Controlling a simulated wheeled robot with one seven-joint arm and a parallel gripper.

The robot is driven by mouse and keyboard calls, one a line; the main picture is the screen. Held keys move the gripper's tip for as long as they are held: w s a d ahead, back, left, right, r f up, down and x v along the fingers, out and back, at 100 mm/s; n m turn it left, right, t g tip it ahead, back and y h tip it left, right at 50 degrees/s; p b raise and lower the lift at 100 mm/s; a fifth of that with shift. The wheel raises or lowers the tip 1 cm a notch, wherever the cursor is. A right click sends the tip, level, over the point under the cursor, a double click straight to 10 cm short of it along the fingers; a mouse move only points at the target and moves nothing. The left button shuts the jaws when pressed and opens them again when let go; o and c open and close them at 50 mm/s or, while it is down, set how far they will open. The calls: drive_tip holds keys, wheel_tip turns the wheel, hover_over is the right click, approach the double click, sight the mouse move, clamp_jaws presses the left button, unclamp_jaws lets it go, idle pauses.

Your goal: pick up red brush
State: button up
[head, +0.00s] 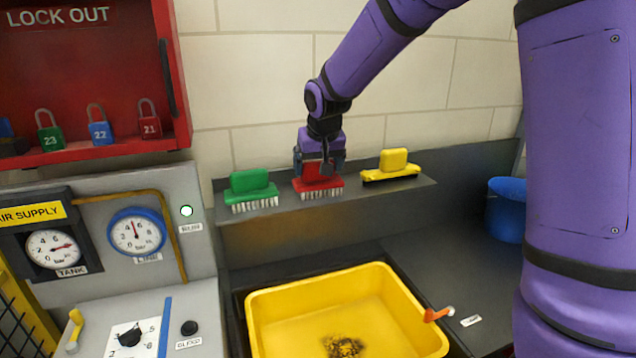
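The red brush (318,188) stands bristles down on the grey shelf (350,204), between a green brush (250,186) and a yellow brush (392,166). My gripper (321,170) points down from above, right at the red brush's raised handle. The fingers hide much of the handle. Whether the fingers are closed on it or only around it cannot be told. The red brush looks level, and its bristles appear at the shelf surface.
A yellow tray (420,318) with dark debris sits below the shelf. A blue container (507,212) is at the right. At the left are a red lockout box (95,152) with padlocks and a gauge panel (185,250). The green and yellow brushes stand close on either side.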

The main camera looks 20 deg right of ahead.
drive_tip(key=shift+r, duration=0.1)
drive_tip(key=shift+c, duration=0.4)
drive_tip(key=shift+r, duration=0.45)
drive_tip(key=v, duration=0.2)
drive_tip(key=shift+w+a+r, duration=0.1)
drive_tip(key=shift+w+r, duration=0.05)
drive_tip(key=shift+r, duration=0.3)
drive_tip(key=s+a, duration=0.2)
drive_tip(key=s, duration=0.5)
drive_tip(key=s+a+r, duration=0.1)
drive_tip(key=s+a, duration=0.2)
drive_tip(key=s, duration=0.4)
drive_tip(key=shift+s, duration=0.3)
drive_tip(key=shift+a+r, duration=0.15)
drive_tip(key=shift+o, duration=1)
drive_tip(key=shift+c, duration=0.3)
